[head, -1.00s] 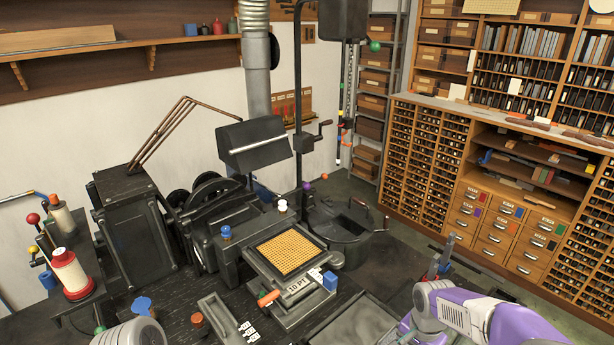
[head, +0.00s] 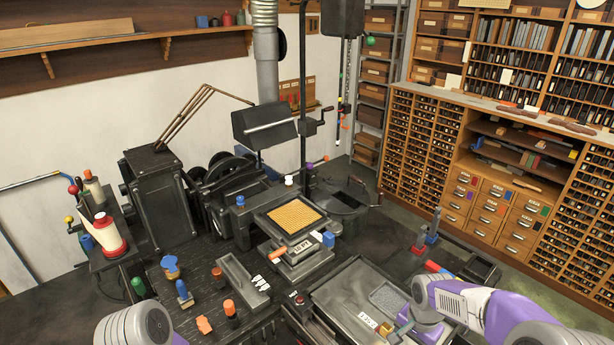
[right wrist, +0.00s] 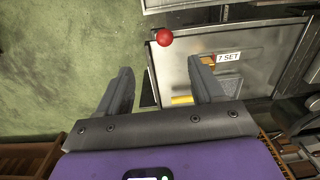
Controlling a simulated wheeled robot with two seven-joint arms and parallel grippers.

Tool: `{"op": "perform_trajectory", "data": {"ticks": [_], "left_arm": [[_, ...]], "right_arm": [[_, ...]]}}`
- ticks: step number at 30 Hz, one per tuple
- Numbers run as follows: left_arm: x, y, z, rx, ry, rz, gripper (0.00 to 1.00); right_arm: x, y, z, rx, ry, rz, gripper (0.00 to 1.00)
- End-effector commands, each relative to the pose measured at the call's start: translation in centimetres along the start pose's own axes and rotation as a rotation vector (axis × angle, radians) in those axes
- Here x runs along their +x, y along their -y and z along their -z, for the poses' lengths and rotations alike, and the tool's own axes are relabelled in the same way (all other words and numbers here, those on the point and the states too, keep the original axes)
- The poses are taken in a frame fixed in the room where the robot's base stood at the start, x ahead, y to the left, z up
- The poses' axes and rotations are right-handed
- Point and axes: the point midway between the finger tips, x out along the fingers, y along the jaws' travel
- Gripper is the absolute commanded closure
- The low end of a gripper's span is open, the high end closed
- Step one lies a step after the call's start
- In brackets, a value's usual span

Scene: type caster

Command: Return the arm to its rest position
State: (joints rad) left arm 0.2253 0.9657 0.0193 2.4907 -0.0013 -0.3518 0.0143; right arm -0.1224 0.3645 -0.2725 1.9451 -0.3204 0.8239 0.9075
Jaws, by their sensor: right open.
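My right arm (head: 470,302), purple and grey, comes in from the lower right of the head view. Its hand is over the right part of the bench, and its fingertips cannot be made out there. In the right wrist view my right gripper (right wrist: 162,85) has its two grey fingers spread wide with nothing held between them. Of my left arm only a grey rounded link (head: 135,325) shows at the lower left; the left gripper is not in view.
A red ball knob (right wrist: 164,37) is beyond the fingers in the wrist view, near a yellow piece (right wrist: 182,100). The green floor (right wrist: 50,60) is clear at left. A black casting machine (head: 155,200) and wooden type cabinet (head: 425,150) stand behind the bench.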

Motion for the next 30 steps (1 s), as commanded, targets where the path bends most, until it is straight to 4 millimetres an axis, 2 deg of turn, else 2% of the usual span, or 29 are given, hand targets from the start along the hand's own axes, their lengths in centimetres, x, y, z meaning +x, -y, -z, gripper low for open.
{"op": "perform_trajectory", "data": {"ticks": [1,5,11,14,18,21,25,27,30], "left_arm": [[0.0,0.0,0.0,0.001,-0.001,0.0,0.46],[0.0,0.0,0.1,0.001,-0.002,0.0,0.46],[0.0,-0.1,0.1,0.001,-0.002,-0.001,0.46],[0.0,-0.1,0.0,0.001,-0.001,-0.001,0.46],[0.0,0.0,0.0,0.001,-0.001,-0.001,0.46],[0.0,0.0,0.1,0.001,-0.002,0.0,0.46],[0.0,0.0,0.1,0.001,-0.002,0.0,0.46],[2.3,0.8,0.2,0.002,-0.003,-0.001,0.46],[4.7,1.8,0.2,0.0,-0.001,0.0,0.46]], "right_arm": [[1.7,0.2,-0.8,-0.033,0.02,0.003,0.33],[5.2,1.0,-2.4,-0.119,0.048,0.039,0.33],[11.1,1.6,-6.2,-0.256,0.098,0.107,0.33],[14.6,1.5,-9.1,-0.333,0.129,0.151,0.33],[19.5,0.6,-14.5,-0.442,0.161,0.227,0.33],[21.8,-0.5,-18.1,-0.508,0.166,0.274,0.33],[23.6,-2.1,-22.4,-0.579,0.16,0.315,0.33],[25.9,-1.7,-21.8,-0.583,0.141,0.32,0.33],[28.4,-1.7,-21.7,-0.583,0.14,0.319,0.33]]}}
